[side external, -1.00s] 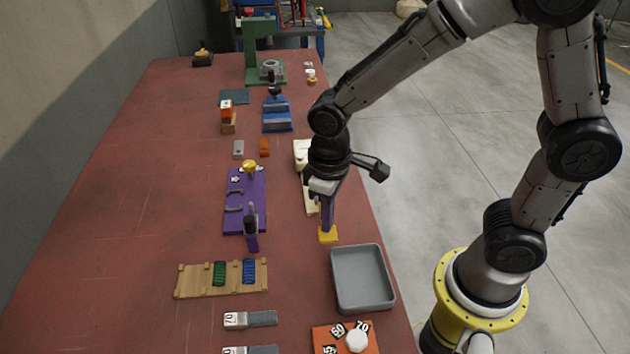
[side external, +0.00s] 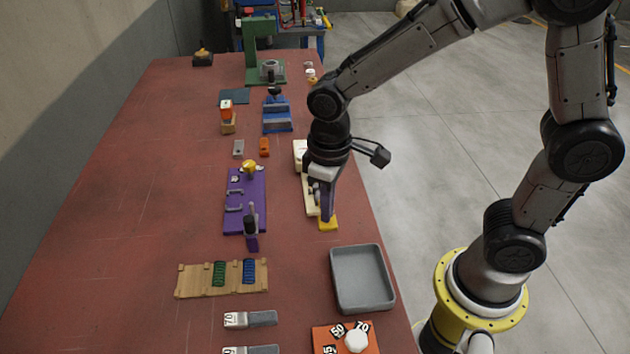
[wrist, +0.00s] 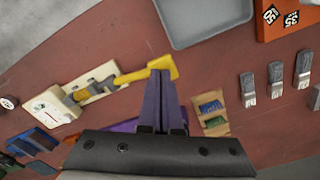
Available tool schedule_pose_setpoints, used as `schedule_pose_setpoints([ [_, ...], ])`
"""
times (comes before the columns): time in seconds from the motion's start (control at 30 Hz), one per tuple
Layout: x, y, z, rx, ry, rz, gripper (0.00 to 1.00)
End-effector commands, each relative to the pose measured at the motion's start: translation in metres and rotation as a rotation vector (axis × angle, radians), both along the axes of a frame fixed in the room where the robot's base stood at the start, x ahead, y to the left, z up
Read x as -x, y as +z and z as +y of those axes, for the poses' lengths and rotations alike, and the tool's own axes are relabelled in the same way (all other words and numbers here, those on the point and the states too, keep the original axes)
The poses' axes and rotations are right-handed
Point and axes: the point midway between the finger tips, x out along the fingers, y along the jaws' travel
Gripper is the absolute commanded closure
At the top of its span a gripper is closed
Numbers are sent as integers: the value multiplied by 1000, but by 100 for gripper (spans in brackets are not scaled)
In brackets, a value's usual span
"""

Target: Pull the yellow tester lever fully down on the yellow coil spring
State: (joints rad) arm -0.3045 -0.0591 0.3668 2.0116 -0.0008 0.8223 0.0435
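The tester is a cream block (wrist: 50,108) with a dial face; in the side external view it (side external: 300,152) stands near the table's right edge, partly behind my gripper. The yellow coil spring (wrist: 74,97) lies along it in the wrist view. The yellow lever (wrist: 135,75) reaches from the tester to a wide flat end, which also shows in the side external view (side external: 328,225). My gripper (wrist: 160,73) has its purple fingers together with nothing visible between them. The fingertips are right at the lever's wide end (side external: 327,217); I cannot tell whether they press on it.
A grey tray (side external: 334,290) is close in front of the lever. A purple fixture (side external: 237,215) stands to the left, with a wooden rack (side external: 190,281) holding green and blue springs nearer. An orange board (side external: 325,340) is at the front. The table's left side is clear.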

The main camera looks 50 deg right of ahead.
Motion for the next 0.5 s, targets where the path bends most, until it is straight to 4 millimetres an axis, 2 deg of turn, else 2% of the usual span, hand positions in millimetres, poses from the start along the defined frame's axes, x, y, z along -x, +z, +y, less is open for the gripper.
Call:
schedule_pose_setpoints([
  [0.5,-6,33,-5,-1,0,-2,100],
])
